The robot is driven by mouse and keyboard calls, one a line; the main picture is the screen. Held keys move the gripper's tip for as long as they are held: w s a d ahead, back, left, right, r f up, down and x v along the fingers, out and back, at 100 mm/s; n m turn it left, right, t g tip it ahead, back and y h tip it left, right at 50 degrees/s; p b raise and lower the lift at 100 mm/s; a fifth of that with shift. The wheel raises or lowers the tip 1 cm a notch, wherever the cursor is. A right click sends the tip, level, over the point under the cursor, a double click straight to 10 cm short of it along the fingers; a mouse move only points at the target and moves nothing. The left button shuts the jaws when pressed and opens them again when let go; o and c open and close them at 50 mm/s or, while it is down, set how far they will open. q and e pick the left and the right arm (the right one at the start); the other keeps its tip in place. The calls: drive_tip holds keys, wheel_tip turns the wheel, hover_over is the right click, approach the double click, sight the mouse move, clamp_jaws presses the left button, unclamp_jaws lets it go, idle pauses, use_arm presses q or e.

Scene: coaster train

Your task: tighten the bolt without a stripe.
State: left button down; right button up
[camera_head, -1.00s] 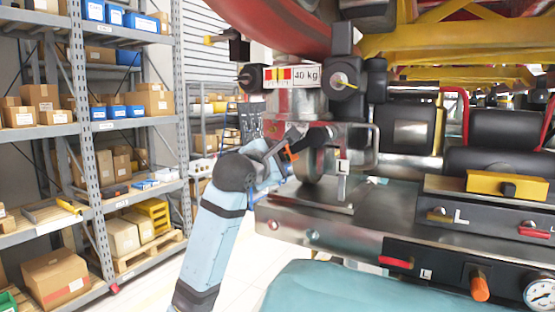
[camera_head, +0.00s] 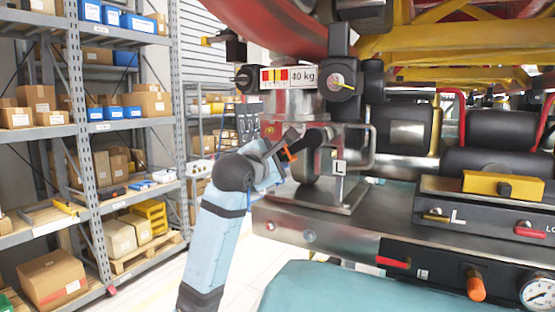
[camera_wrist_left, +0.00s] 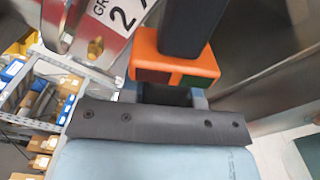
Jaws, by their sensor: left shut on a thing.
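My left gripper (camera_head: 283,158) comes in from the left beside the metal wheel bracket (camera_head: 292,103). It is shut on a dark bar-shaped tool (camera_head: 316,138), with an orange part at my jaws. In the left wrist view, the dark bar (camera_wrist_left: 190,25) rises from the orange part (camera_wrist_left: 172,60) in front of my left gripper (camera_wrist_left: 170,92). A brass-coloured bolt head (camera_wrist_left: 95,48) shows on a metal plate left of the tool, apart from it. I cannot make out a stripe on it. The tool's far end is not clear. My right gripper is not in view.
The coaster car's metal deck (camera_head: 385,212) and black control box (camera_head: 480,272) with a gauge lie to the right. Grey shelves (camera_head: 85,135) with boxes stand left. Open floor lies between.

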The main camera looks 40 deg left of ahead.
use_arm(q)
drive_tip(key=shift+x, duration=0.9)
idle(2.2)
drive_tip(key=shift+s+r, duration=0.1)
drive_tip(key=shift+s, duration=0.1)
idle(0.4)
drive_tip(key=shift+v, duration=2.05)
